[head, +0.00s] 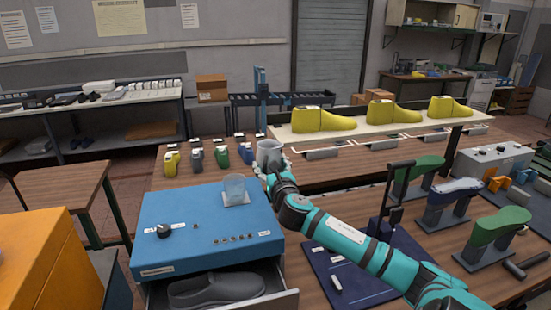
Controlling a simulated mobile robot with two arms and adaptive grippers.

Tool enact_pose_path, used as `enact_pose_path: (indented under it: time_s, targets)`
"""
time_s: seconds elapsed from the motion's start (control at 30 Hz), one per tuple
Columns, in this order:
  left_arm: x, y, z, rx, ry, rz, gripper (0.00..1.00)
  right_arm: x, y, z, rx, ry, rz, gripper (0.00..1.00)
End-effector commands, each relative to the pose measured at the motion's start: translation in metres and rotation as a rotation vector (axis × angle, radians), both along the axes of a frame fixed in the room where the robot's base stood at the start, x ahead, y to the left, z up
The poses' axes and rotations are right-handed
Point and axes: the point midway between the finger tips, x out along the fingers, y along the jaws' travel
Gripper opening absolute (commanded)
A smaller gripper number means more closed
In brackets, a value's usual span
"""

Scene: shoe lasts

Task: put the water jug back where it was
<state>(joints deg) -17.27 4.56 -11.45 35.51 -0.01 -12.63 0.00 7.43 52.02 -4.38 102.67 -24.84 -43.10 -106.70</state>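A grey jug (269,152) is upright at the far end of my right arm, beyond the blue box. My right gripper (273,170) is at the jug's near side, with dark fingers close to its lower part. I cannot tell whether they grip it, or whether the jug rests on the table. My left gripper is not in view.
The box's open drawer (290,303) holds a grey shoe (216,288). Small coloured bottles (221,156) stand left of the jug. Yellow shoe lasts (323,119) line the back.

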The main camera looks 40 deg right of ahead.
Motion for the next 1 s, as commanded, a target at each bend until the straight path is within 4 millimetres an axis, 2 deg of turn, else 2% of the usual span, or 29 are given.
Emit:
enact_pose_path:
  time_s: [0.27, 0.47, 0.6, 0.8, 1.0]
  targets:
    - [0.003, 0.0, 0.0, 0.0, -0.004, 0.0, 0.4, -0.016, 0.054, -0.035, -0.003, 0.004, 0.153, 0.22]
    - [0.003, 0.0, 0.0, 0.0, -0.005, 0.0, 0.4, -0.041, 0.109, -0.068, 0.004, 0.007, 0.306, 0.22]
    - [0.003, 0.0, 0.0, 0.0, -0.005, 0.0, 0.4, -0.07, 0.158, -0.092, 0.009, 0.006, 0.444, 0.22]
    - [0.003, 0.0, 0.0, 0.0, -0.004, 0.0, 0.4, -0.118, 0.223, -0.114, 0.014, -0.002, 0.626, 0.22]
    - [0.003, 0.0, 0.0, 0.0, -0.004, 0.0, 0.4, -0.156, 0.264, -0.122, 0.01, 0.001, 0.743, 0.22]
